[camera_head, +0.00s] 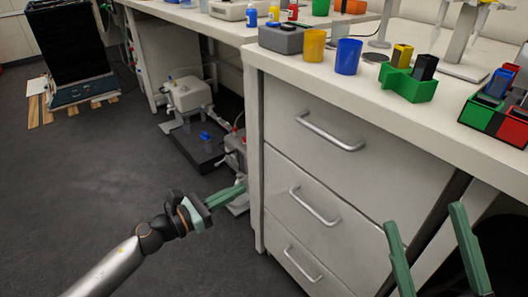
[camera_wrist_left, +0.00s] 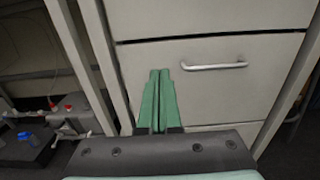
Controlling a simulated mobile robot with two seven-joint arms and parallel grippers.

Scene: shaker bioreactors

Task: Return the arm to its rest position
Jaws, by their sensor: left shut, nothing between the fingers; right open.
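My left gripper (camera_head: 226,195) has green fingers and is out over the floor, left of the drawer cabinet (camera_head: 290,177) in the head view. Its fingers are together and hold nothing. In the left wrist view the same shut fingers (camera_wrist_left: 159,98) appear in front of the cabinet drawers, below and left of a drawer handle (camera_wrist_left: 214,66). My right gripper (camera_head: 424,216) shows at the bottom right of the head view, its two green fingers wide apart and empty, in front of the cabinet. Most of my right arm is out of view.
The bench top (camera_head: 440,128) carries yellow and blue cups, a green holder (camera_head: 408,84) and a red-green rack. Lab equipment (camera_head: 188,98) stands on the floor under the bench. A black crate (camera_head: 68,45) stands on a pallet at the far left. The floor (camera_head: 75,180) at left is clear.

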